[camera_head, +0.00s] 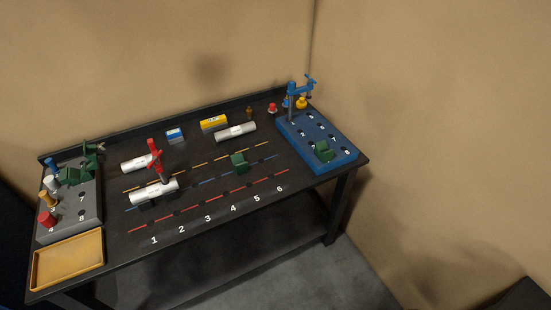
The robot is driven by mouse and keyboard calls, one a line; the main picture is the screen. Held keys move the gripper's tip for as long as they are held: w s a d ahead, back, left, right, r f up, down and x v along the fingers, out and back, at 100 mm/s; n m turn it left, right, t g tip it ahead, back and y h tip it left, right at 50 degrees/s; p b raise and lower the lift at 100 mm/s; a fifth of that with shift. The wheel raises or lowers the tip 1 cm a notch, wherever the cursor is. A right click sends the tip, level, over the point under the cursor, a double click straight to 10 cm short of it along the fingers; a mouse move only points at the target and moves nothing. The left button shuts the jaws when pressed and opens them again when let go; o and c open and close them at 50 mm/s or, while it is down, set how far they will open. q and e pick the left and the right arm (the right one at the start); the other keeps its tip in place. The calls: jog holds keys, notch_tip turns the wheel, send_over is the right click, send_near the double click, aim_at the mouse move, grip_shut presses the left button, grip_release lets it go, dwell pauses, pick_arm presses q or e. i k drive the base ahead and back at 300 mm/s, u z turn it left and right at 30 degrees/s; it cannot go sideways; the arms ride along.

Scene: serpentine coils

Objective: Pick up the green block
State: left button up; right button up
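Several green pieces show in the head view. One green block (239,163) sits on the dark table (215,258) right of its middle, above the numbers 4 and 5. Another green block (323,152) sits on the blue numbered board (345,162) at the right end. A darker green piece (70,177) is on the grey numbered board (67,220) at the left end, beside a green clamp-like part (93,152). Neither of my grippers is in view.
A red upright tool (155,151) stands by a white cylinder (153,193). More white cylinders (236,132) (137,163) and a yellow box (213,122) lie behind. A blue upright fixture (292,106) stands at the right. A yellow tray (68,259) occupies the front left corner.

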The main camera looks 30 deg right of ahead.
aim_at(321, 150)
jog(key=z, duration=0.4)
jog(key=i, duration=0.6)
jog(key=z, duration=0.55)
jog(key=i, duration=0.8)
jog(key=u, duration=0.2)
